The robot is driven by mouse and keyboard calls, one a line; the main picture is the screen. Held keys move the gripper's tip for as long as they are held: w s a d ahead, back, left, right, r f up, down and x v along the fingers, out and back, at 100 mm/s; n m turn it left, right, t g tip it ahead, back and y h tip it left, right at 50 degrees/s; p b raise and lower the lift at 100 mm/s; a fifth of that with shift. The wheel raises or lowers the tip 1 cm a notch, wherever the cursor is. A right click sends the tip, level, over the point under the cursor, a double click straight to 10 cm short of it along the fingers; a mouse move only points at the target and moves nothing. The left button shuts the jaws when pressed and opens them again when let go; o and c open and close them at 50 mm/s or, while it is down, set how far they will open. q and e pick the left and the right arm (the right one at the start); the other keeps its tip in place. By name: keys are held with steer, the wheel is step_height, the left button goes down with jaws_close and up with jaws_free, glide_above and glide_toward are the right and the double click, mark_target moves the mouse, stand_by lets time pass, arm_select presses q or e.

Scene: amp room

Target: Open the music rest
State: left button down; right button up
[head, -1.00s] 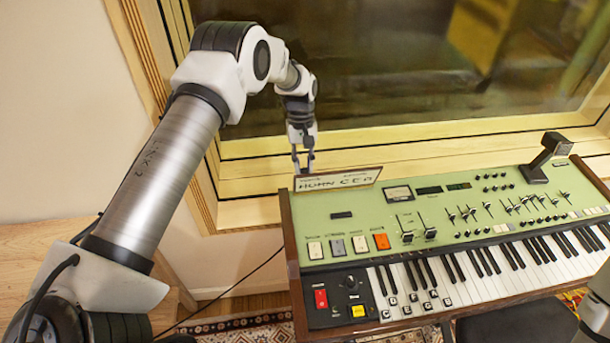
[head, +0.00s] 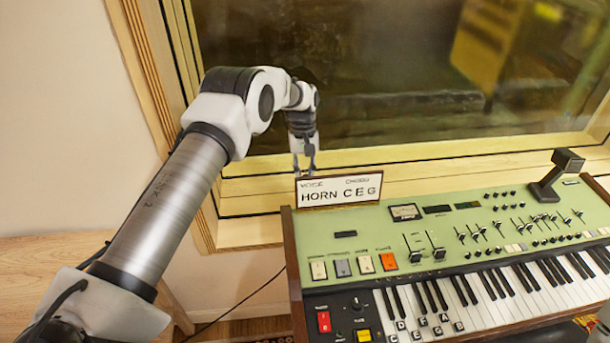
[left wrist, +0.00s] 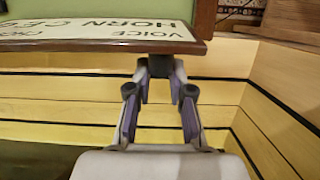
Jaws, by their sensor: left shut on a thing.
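The music rest (head: 339,190) is a wood-framed panel with a white card reading "VOICE CHORD HORN C E G". It stands tilted up at the back left of the green keyboard (head: 325,230), its face readable in the head view. My left gripper (head: 304,168) is at the top edge of the rest, near its left corner, and is shut on it. In the left wrist view the fingertips (left wrist: 160,68) meet the rest's wooden edge (left wrist: 105,46), and the card shows upside down. The fingertips' far side is partly hidden by the rest. My right gripper is out of view.
A window with a pale wooden sill (head: 430,166) lies close behind the keyboard. A dark bracket-like stand (head: 555,176) rises at the keyboard's back right. Sliders and buttons cover the panel. A black cable (head: 235,305) hangs left of the keyboard.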

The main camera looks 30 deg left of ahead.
arm_select(q)
steer(key=shift+s+f, duration=0.15)
steer(key=shift+f, duration=0.15)
steer(key=c, duration=1.2)
jaws_free()
steer(key=shift+o, duration=0.9)
steer(key=shift+w+a+f, duration=0.1)
steer(key=shift+w, duration=0.1)
step_height(320, 180, up, 10)
